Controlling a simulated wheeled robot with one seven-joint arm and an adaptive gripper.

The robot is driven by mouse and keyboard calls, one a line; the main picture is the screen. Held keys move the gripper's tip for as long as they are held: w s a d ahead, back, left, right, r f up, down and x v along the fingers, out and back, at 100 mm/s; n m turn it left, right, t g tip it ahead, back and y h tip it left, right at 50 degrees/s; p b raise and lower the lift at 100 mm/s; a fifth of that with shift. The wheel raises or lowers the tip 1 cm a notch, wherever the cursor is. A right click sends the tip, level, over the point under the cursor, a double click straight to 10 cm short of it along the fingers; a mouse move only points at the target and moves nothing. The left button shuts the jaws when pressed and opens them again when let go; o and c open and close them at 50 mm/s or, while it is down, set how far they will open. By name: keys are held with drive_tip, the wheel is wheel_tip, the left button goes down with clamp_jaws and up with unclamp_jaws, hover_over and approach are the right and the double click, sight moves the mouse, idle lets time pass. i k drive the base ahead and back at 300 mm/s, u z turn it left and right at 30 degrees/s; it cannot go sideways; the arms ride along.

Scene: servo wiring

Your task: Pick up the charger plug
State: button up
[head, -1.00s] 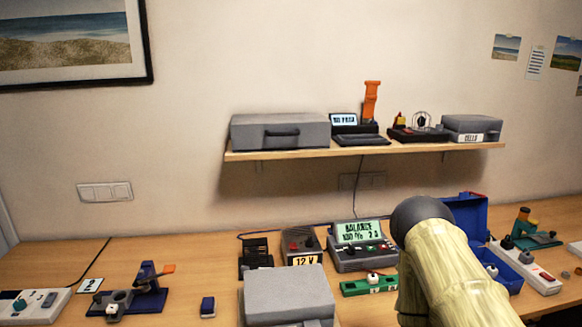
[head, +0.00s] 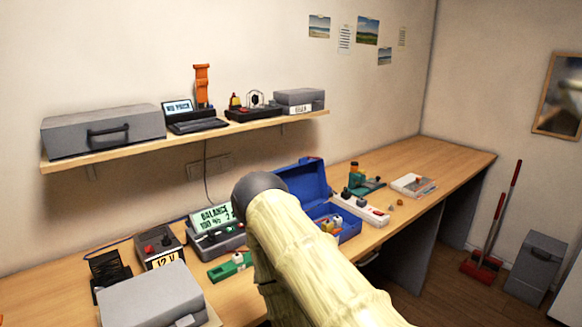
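The charger (head: 214,238), with a lit green screen reading BALANCE, stands on the workbench just left of my raised arm. I cannot make out a charger plug for certain. A dark cable (head: 206,185) hangs down the wall from the shelf, past a socket plate (head: 221,166). A blue cable runs along the back of the bench to the left of the charger. My arm, in a pale yellow sleeve with a dark rounded joint, crosses the lower middle and hides part of the bench. My gripper is not in view.
A grey case (head: 150,298) and a 12 V box (head: 160,247) stand left of the charger. An open blue toolbox (head: 345,222) and a white power strip (head: 360,209) lie right of my arm. The wall shelf (head: 70,163) overhangs. Bench space is clear at the far right.

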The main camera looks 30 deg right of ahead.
sight(326, 226)
drive_tip(key=z, duration=2.45)
drive_tip(key=i, duration=0.95)
drive_tip(key=u, duration=2)
